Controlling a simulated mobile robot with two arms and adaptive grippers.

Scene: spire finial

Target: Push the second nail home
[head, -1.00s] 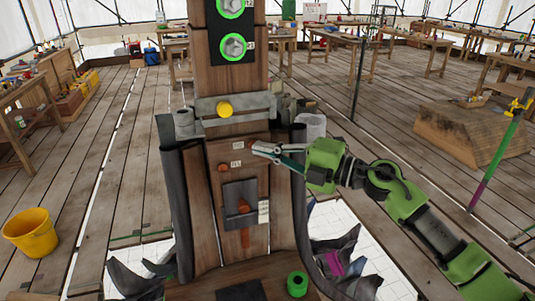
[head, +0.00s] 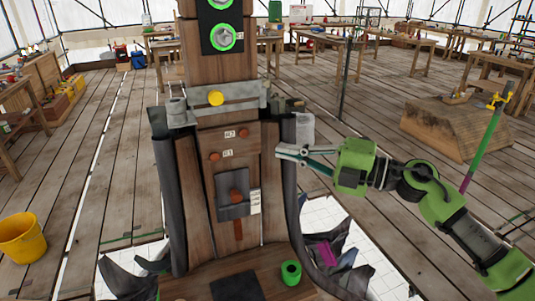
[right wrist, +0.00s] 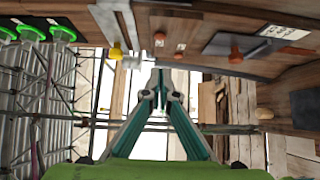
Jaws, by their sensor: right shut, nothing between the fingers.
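The second nail (head: 243,133) shows as an orange-red round head beside the N2 label on the wooden panel (head: 240,165). The other nail (head: 214,156) sits lower and to the left, beside the N1 label. Both heads also show in the right wrist view, the second nail (right wrist: 159,37) and the other nail (right wrist: 179,57). How far each stands out is hard to tell. My right gripper (head: 278,150) is shut and empty, its tips to the right of the panel, apart from both nails. My left gripper is not in view.
A grey plate (head: 233,190) with an orange knob sits below the nails. A metal band with a yellow knob (head: 215,98) crosses above. Dark curved sheeting (head: 291,190) flanks the panel. A green roll (head: 291,272) stands on the base.

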